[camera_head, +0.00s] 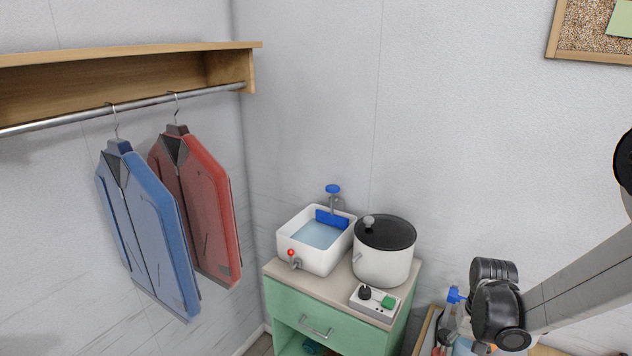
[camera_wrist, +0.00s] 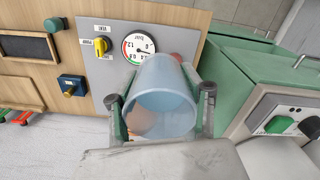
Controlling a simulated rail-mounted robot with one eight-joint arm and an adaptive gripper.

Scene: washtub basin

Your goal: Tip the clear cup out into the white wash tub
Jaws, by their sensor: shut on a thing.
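The clear cup (camera_wrist: 160,95) is bluish and see-through, and it fills the middle of the wrist view. My gripper (camera_wrist: 161,90) is shut on it, with one finger on each side. An orange-brown shape shows low in the cup; I cannot tell whether it is inside or behind the wall. The white wash tub (camera_head: 318,264) stands on the green cabinet in the head view, with blue water in it. My gripper is at the lower right of the head view, low and well to the right of the tub. The cup is hard to make out there.
A white pot with a black lid (camera_head: 384,266) stands right of the tub. A gauge panel (camera_wrist: 105,48) faces the wrist view. Jackets (camera_head: 150,230) hang left.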

